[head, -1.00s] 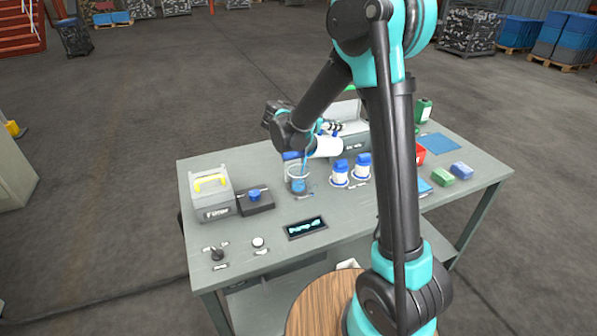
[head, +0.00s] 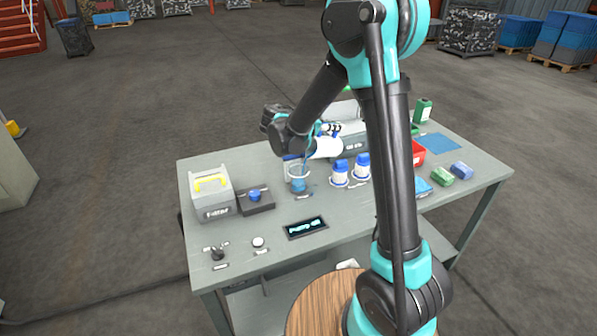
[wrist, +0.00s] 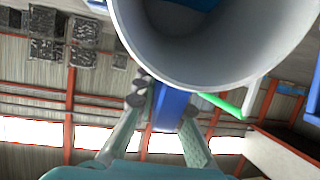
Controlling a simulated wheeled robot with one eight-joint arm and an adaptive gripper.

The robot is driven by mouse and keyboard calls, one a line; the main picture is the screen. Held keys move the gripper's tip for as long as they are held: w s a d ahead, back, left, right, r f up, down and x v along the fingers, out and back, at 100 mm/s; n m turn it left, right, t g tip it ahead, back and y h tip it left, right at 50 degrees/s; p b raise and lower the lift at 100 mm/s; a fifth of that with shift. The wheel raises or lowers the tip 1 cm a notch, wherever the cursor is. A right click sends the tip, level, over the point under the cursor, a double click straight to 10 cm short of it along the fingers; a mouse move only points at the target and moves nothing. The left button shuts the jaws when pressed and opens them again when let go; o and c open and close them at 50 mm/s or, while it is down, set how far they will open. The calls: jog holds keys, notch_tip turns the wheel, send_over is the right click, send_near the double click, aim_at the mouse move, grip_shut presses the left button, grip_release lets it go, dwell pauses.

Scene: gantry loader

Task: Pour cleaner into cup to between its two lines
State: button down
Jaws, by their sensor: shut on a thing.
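My gripper (head: 326,129) is shut on the blue handle (wrist: 170,108) of a white jug (head: 327,147), which it holds tilted above the bench. In the wrist view, the jug's wide white mouth (wrist: 150,50) fills the top, with some blue inside. The clear cup (head: 291,170) stands on the bench below and left of the jug, with blue liquid in its lower part. A thin blue stream appears to run from the jug into the cup. The cup's two lines are too small to make out.
Two white bottles with blue caps (head: 340,174) stand close right of the cup. A grey box with a yellow handle (head: 212,198) and a dark box with a blue knob (head: 255,202) are to the left. A display (head: 306,228) lies in front. Green and blue blocks (head: 443,175) lie right.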

jog(key=shift+w+d+r+g+y, duration=0.15)
jog(key=shift+d+r+g+y, duration=0.15)
jog(key=shift+d+r+y, duration=0.15)
jog(key=shift+w+d+g+y, duration=0.15)
jog(key=shift+d+g+y, duration=0.15)
jog(key=shift+y, duration=0.15)
jog(key=shift+w+f+y, duration=0.15)
jog(key=shift+f+y, duration=0.2)
jog(key=shift+y, duration=0.05)
jog(key=shift+w+d+f+g, duration=0.1)
jog(key=shift+d+g, duration=0.15)
jog(key=shift+g, duration=0.05)
jog(key=shift+w+d+f+g+y, duration=0.15)
jog(key=shift+f+g+y, duration=0.1)
jog(key=shift+y, duration=0.3)
jog(key=shift+w+d+f+g+y, duration=0.15)
jog(key=shift+f+y, duration=0.1)
jog(key=shift+y, duration=0.3)
jog(key=shift+s, duration=0.1)
